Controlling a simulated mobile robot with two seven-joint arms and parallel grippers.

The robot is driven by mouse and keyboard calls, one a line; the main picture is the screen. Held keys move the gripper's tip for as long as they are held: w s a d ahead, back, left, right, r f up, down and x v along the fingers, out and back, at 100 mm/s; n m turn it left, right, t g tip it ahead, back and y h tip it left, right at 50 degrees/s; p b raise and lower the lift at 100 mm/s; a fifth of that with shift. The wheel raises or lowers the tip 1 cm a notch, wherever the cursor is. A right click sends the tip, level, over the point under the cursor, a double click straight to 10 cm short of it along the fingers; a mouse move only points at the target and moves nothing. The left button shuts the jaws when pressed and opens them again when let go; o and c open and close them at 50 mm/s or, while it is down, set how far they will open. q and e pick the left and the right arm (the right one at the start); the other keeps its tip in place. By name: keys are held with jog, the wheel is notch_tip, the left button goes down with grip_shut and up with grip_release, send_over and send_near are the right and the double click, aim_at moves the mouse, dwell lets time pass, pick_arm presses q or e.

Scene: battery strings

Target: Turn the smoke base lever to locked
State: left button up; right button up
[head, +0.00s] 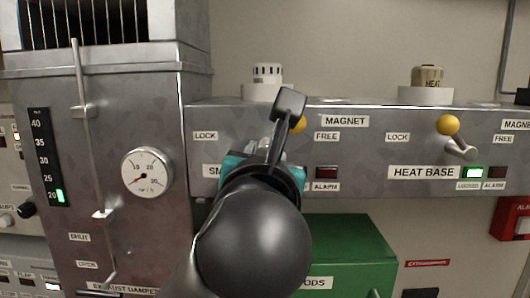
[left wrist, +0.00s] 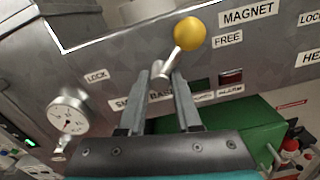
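The smoke base lever has a yellow knob (left wrist: 187,33) on a short metal shaft, tilted right toward FREE in the left wrist view. In the head view its knob (head: 300,124) peeks out behind my left gripper (head: 287,110), which hides the rest. My left gripper (left wrist: 165,78) is open, with a finger on each side of the lever's lower shaft; contact is not clear. The smoke base label (left wrist: 145,98) is partly covered by the fingers. The smoke ALARM lamp (head: 326,172) is dark red. My right gripper is not in view.
The heat base lever (head: 448,125) leans left toward LOCK at the right, with its green LOCKED lamp (head: 474,172) lit. A round gauge (head: 146,171) sticks out at the left. A green box (head: 350,245) stands below the panel. White-based detectors (head: 267,85) sit on top.

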pick_arm(q)
grip_shut()
jog(key=shift+r, duration=0.1)
dwell(0.8)
